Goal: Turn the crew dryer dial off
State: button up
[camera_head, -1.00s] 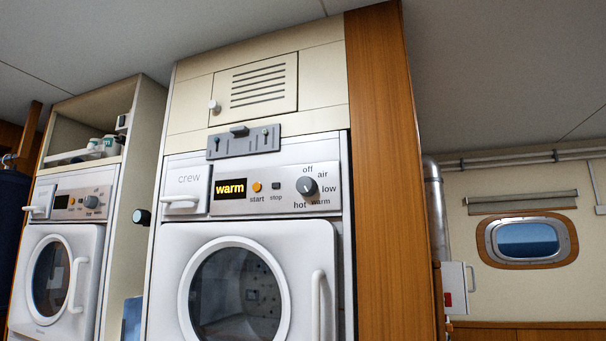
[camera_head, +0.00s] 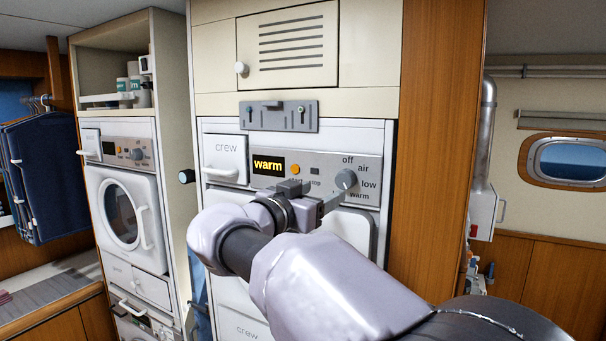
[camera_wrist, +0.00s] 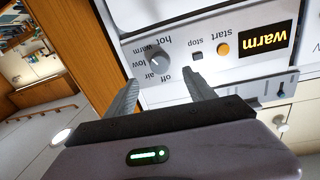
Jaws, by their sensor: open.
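The crew dryer (camera_head: 222,172) has a grey round dial (camera_head: 346,180) ringed by labels off, air, low and warm in the head view, with hot hidden behind my arm. The dryer's lit display (camera_head: 268,165) reads "warm". In the wrist view, seen upside down, the dial (camera_wrist: 160,62) lies just beyond my gripper (camera_wrist: 161,78), roughly between the two open fingertips. My gripper (camera_head: 322,204) also shows in the head view, below and left of the dial, partly covering the panel. It holds nothing. Contact with the dial cannot be told.
An orange start button (camera_head: 295,169) and a dark stop button (camera_wrist: 197,56) sit beside the dial. A grey rail (camera_head: 279,116) is above the panel. A wooden post (camera_head: 430,140) stands right of the dryer. A second machine (camera_head: 125,190) stands at left.

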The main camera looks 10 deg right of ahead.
aim_at(342, 183)
jog(key=p+x, duration=0.2)
jog(key=x, duration=0.7)
jog(key=shift+w+d+p, duration=0.3)
jog(key=shift+p, duration=0.05)
jog(key=c, duration=1.4)
jog(key=shift+o, duration=0.2)
